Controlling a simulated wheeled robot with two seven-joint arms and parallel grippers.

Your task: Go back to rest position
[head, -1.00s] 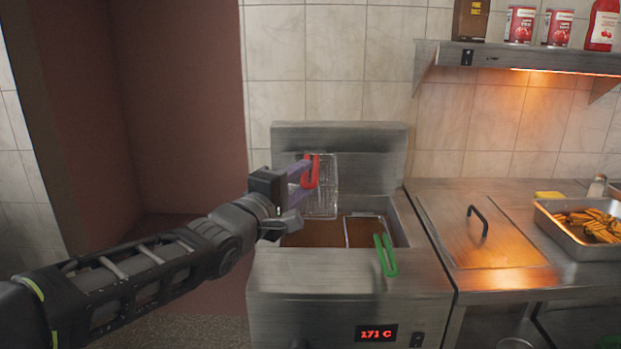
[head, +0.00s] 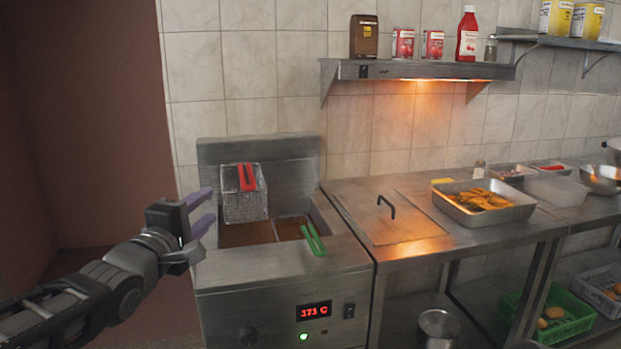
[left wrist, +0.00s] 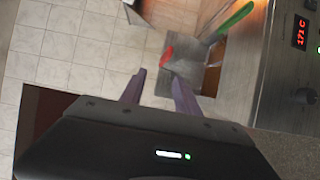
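My left gripper (head: 205,212) is in the head view at the left, beside the fryer. Its two purple fingers are apart with nothing between them. In the left wrist view the fingers (left wrist: 158,88) are also spread and empty. The fryer basket with the red handle (head: 247,178) hangs raised at the back of the fryer (head: 285,285), apart from my fingers. The basket with the green handle (head: 313,240) sits down in the brown oil. My right gripper is not in view.
A steel counter (head: 350,200) with a lidded section stands right of the fryer. A tray of fries (head: 485,213) sits on it. A heat-lamp shelf (head: 420,72) with cans and bottles hangs above. A green crate (head: 550,325) is below. Open space lies left of the fryer.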

